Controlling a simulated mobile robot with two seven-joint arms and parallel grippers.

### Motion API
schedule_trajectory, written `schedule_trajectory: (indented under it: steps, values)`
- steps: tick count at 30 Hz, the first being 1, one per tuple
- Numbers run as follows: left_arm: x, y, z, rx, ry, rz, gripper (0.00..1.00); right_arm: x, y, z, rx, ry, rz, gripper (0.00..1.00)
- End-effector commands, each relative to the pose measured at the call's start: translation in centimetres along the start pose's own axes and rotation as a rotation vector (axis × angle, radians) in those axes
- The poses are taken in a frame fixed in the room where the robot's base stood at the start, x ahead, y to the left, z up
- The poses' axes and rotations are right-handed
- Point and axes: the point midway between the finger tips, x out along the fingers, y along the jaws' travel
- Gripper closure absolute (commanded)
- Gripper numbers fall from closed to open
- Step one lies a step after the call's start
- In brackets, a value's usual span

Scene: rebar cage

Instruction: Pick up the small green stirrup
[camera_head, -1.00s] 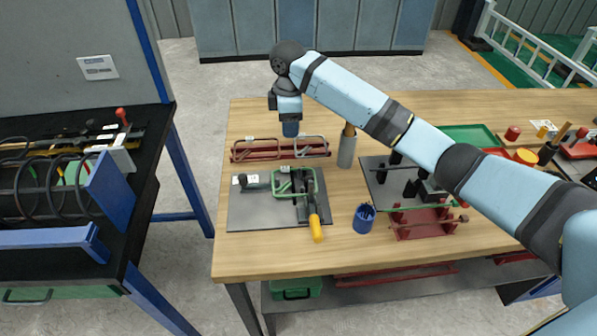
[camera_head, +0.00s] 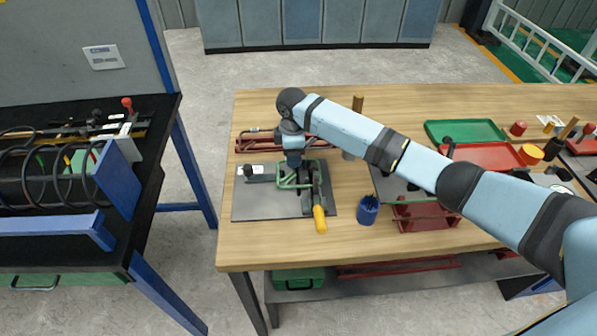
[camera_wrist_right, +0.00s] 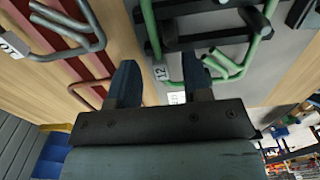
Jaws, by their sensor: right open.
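The small green stirrup (camera_head: 284,181) lies on the dark grey plate (camera_head: 262,208) of the bending tool with the yellow handle (camera_head: 319,218). My right gripper (camera_head: 294,165) is directly over its back edge, pointing down and covering part of it. In the right wrist view, the open fingers (camera_wrist_right: 162,80) are close to the green stirrup (camera_wrist_right: 150,28). Whether the fingertips reach down to the bar's height, I cannot tell. My left gripper is not in view.
A red rack (camera_head: 257,142) with grey stirrups lies just behind the plate. A blue cup (camera_head: 367,210) and a red fixture (camera_head: 425,216) stand to the right. Green (camera_head: 466,132) and red (camera_head: 485,155) trays are farther right. The table's front left is clear.

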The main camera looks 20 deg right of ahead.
Motion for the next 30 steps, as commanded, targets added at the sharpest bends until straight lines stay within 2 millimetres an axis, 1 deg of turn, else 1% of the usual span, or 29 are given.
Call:
schedule_trajectory:
  steps: [1, 3, 8, 9, 11, 12, 14, 24, 27, 30]
  values:
    - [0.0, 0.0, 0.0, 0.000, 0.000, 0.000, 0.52, 0.5, 0.0, 0.0, 0.001, -0.001, -0.001, 0.55]
    - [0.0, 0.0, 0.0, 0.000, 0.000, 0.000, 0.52, 0.7, 0.0, 0.0, 0.000, 0.000, 0.000, 0.55]
    - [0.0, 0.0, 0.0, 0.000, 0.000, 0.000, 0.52, 0.7, 0.0, 0.0, 0.000, 0.000, 0.001, 0.55]
    - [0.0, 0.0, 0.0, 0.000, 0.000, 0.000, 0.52, 0.7, 0.0, 0.0, 0.000, 0.000, 0.001, 0.65]
    - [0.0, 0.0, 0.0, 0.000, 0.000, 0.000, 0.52, 0.7, 0.0, 0.0, 0.000, 0.000, 0.001, 0.78]
    - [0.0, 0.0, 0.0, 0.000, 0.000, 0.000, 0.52, 0.7, 0.0, 0.0, 0.001, 0.000, 0.001, 0.88]
    - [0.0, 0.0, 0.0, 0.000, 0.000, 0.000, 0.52, 0.7, 0.0, 0.0, 0.001, 0.000, 0.001, 1.00]
    - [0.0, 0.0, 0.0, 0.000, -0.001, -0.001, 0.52, 0.5, 0.1, 0.0, 0.001, 0.000, 0.002, 1.00]
    - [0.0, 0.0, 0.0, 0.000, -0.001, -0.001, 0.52, 0.1, 0.1, 0.0, 0.001, 0.001, 0.002, 1.00]
    - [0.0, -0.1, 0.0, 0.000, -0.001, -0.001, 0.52, -0.9, 0.1, 0.0, 0.000, 0.002, 0.004, 1.00]
